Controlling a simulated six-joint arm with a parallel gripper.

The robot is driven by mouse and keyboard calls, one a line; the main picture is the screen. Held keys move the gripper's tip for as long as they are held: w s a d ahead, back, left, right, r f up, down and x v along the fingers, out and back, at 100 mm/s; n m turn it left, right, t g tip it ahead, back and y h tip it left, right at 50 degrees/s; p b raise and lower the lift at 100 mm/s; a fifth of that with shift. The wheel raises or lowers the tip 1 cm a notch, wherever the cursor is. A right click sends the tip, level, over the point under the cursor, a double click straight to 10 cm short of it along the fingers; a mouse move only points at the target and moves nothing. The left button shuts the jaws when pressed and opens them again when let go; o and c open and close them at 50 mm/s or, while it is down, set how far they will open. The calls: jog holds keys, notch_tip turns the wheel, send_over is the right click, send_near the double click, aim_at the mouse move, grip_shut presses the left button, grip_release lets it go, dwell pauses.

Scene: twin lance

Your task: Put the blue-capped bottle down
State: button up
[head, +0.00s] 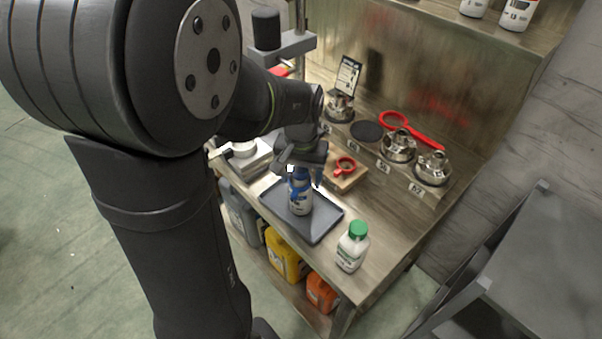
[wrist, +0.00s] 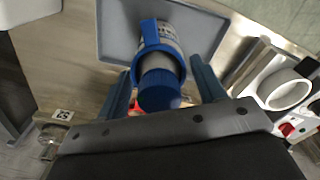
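The blue-capped bottle (head: 300,199) is white with a dark label and blue parts near its top. It appears upright on the grey tray (head: 325,227), though its base contact is hard to see. In the wrist view its blue cap (wrist: 160,91) points toward my palm, and a blue band runs around the bottle. My gripper (head: 304,176) is over the bottle's top, with one finger on each side. The fingers (wrist: 161,68) look open, with narrow gaps beside the cap; the fingertips are very close to the blue band.
A green-capped bottle (head: 351,247) stands right of the tray near the bench edge. A wooden block with a red-handled tool (head: 345,165) is behind. Metal portafilter-like pieces (head: 398,146) line the back. Yellow (head: 286,258) and orange (head: 321,292) containers sit on the lower shelf.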

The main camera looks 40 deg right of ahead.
jog(key=shift+o, duration=0.6)
notch_tip(320, 180, up, 12)
jog(key=shift+r, duration=0.2)
jog(key=shift+f, duration=4.45)
